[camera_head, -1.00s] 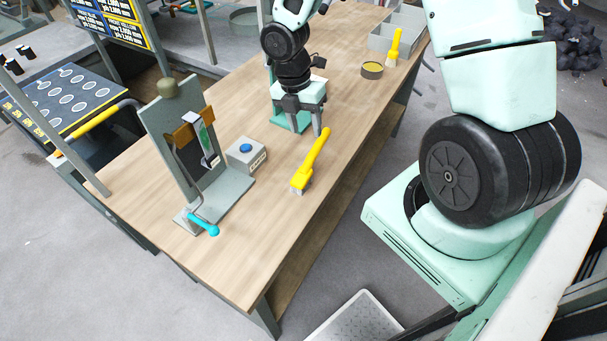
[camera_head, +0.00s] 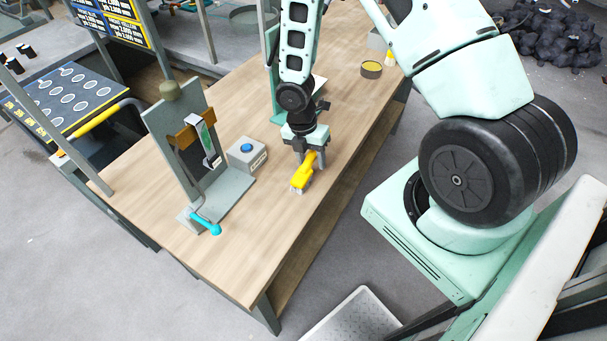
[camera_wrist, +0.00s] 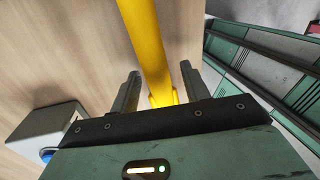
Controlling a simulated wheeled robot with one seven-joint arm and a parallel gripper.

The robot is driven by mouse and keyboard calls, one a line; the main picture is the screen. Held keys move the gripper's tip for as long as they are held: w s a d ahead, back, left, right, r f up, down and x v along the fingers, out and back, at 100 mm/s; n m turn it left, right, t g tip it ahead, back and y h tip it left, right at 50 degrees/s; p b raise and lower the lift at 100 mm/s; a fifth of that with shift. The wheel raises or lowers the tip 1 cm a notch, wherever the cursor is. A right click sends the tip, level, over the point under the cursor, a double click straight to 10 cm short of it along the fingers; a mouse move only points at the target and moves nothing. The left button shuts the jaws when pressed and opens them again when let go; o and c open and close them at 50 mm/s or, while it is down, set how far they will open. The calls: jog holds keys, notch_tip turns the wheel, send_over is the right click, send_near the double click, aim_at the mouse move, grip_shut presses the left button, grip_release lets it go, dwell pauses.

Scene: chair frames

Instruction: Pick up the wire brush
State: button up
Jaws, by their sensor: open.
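The wire brush (camera_head: 301,179) has a yellow handle and a short bristle head at its near end. It lies on the wooden table near the right edge. My gripper (camera_head: 309,163) is down over the handle, with its fingers open on either side. In the wrist view, the yellow handle (camera_wrist: 145,45) runs between the two fingers (camera_wrist: 160,86) and apart from the left one. Part of the handle is hidden behind my gripper in the head view.
A grey box with a blue button (camera_head: 247,154) and an upright grey fixture (camera_head: 180,140) with a cyan-handled clamp stand left of the brush. A round yellow tin (camera_head: 371,69) and another yellow-handled brush (camera_head: 389,57) are farther back. The table's front (camera_head: 230,265) is clear.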

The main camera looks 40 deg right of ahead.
aim_at(311, 155)
grip_shut()
jog(key=shift+r, duration=0.15)
notch_tip(311, 155, up, 10)
jog(key=shift+f+b, duration=0.1)
jog(key=shift+b, duration=0.3)
jog(key=c, duration=0.9)
grip_release()
jog(key=shift+c, duration=0.2)
